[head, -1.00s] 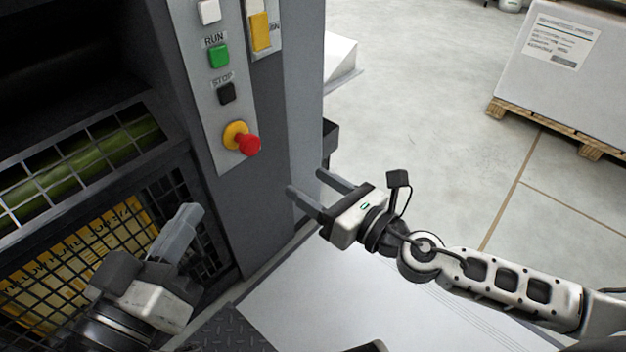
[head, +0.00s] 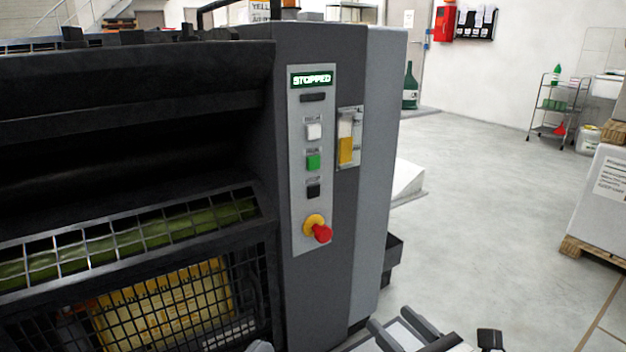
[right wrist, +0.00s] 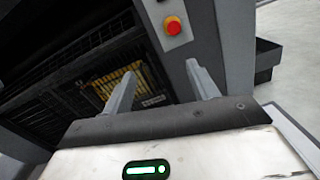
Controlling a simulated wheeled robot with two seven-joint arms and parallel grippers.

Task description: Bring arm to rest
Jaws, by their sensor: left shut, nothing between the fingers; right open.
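My right gripper (head: 392,320) shows at the bottom edge of the head view, its two fingers apart and nothing between them. In the right wrist view the same open fingers (right wrist: 161,72) point toward the press front, with the guard grille beyond. Of my left gripper (head: 262,346), only a small grey tip shows at the bottom edge of the head view, shut and empty; the rest is out of frame. Neither gripper is seen touching anything.
The dark press (head: 130,110) fills the left, with a mesh guard (head: 165,300). Its control panel (head: 316,190) reads STOPPED and has a red emergency knob (head: 322,233). Floor (head: 490,200) is clear to a pallet (head: 590,250) at right.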

